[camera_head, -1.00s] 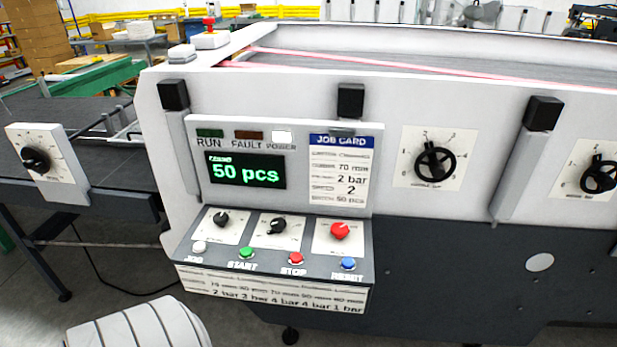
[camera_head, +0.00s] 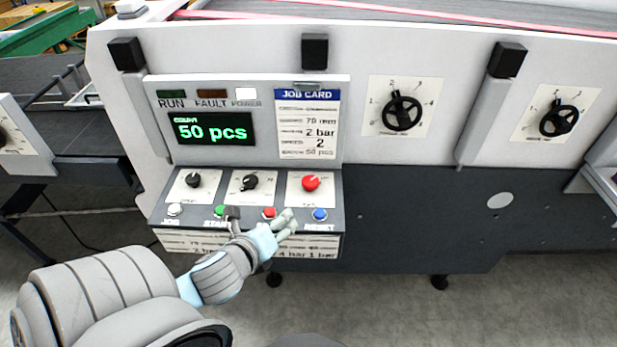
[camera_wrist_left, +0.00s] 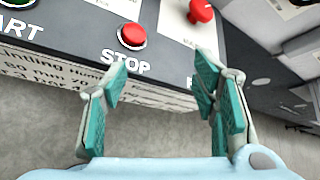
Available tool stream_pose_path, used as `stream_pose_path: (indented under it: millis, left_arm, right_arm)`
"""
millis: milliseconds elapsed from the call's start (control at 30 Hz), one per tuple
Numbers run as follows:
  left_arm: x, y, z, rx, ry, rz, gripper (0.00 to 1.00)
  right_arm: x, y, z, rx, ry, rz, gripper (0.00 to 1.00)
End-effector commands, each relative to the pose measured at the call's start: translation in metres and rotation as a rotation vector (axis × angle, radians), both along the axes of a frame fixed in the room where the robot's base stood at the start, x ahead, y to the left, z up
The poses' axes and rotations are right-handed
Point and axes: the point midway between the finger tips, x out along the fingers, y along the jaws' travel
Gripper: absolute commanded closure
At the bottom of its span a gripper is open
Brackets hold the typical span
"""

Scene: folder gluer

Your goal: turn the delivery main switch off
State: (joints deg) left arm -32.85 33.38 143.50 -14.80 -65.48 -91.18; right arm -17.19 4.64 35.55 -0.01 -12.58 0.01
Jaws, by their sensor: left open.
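The red rotary knob (camera_head: 311,183) sits on a white plate at the right of the sloped control panel, the likely main switch; its label is too small to read. It also shows at the top of the left wrist view (camera_wrist_left: 201,12). My left gripper (camera_head: 261,217) is open and empty in front of the panel's lower edge, below the red knob. In the left wrist view my left gripper's (camera_wrist_left: 160,85) teal-padded fingers stand apart, with the red STOP button (camera_wrist_left: 132,35) beyond them. My right gripper is not in view.
Black knobs (camera_head: 193,180) (camera_head: 251,182) sit left of the red knob. A green START button (camera_head: 221,211) and a blue RESET button (camera_head: 320,214) line the panel's front edge. The display (camera_head: 212,129) reads 50 pcs. Handwheels (camera_head: 402,113) are at the right.

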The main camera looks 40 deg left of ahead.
Motion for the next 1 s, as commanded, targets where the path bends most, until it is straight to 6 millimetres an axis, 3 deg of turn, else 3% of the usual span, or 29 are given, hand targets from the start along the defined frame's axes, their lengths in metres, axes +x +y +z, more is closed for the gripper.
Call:
stream_pose_path:
  millis: [100, 233, 400, 733, 1000]
  left_arm:
    - [0.020, 0.001, 0.028, 0.358, 0.001, -0.253, 0.46]
    - [0.032, 0.000, 0.042, 0.577, 0.002, -0.389, 0.46]
    - [0.057, 0.006, 0.028, 0.602, -0.002, -0.400, 0.46]
    - [0.138, 0.027, -0.002, 0.591, 0.003, -0.397, 0.46]
    - [0.159, 0.032, -0.011, 0.592, 0.005, -0.401, 0.46]
  right_arm:
    - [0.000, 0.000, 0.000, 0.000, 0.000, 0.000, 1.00]
    - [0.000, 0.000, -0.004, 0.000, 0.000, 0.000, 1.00]
    - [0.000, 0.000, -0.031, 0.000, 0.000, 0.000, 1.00]
    - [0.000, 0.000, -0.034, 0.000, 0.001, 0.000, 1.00]
    - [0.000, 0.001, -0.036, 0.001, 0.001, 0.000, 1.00]
